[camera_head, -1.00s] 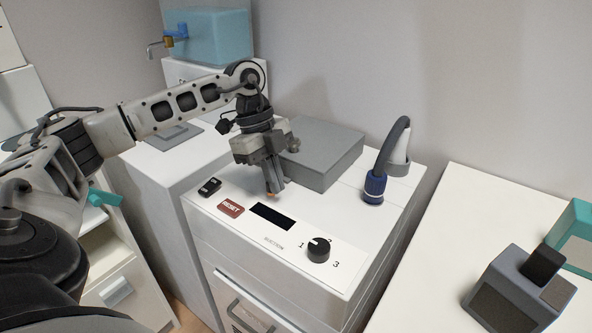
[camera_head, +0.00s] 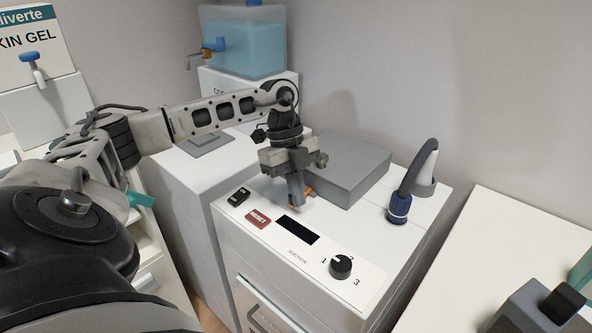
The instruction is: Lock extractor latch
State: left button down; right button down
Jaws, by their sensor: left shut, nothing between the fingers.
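The white suction unit (camera_head: 234,222) stands in the middle, with a grey block-shaped lid (camera_head: 352,168) on top. Its sloped panel carries a red RESET button (camera_head: 258,218), a black display (camera_head: 297,229), a black rocker switch (camera_head: 239,197) and a black dial (camera_head: 341,266) marked 1 to 3. My left gripper (camera_head: 298,200) points down just behind the display, in front of the grey lid, shut and empty. A small orange part (camera_head: 308,190) shows beside its fingertips; I cannot tell whether it is the latch or whether they touch. My right gripper is out of view.
A dark hose with a blue collar (camera_head: 399,208) stands at the unit's right rear. A teal tank (camera_head: 247,45) is behind left. A white counter (camera_head: 475,245) with a grey device (camera_head: 540,308) lies right. The panel around the dial is clear.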

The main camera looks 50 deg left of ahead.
pick_arm(q)
jog(key=shift+w, duration=0.6)
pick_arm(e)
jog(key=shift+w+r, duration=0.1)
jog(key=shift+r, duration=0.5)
pick_arm(q)
jog(key=d+p, duration=0.2)
jog(key=s+d+r+p, duration=0.1)
jog(key=shift+d+r, duration=0.1)
jog(key=shift+d, duration=0.25)
jog(key=v, duration=0.8)
jog(key=shift+w+a+r, duration=0.2)
jog(key=shift+r, duration=0.15)
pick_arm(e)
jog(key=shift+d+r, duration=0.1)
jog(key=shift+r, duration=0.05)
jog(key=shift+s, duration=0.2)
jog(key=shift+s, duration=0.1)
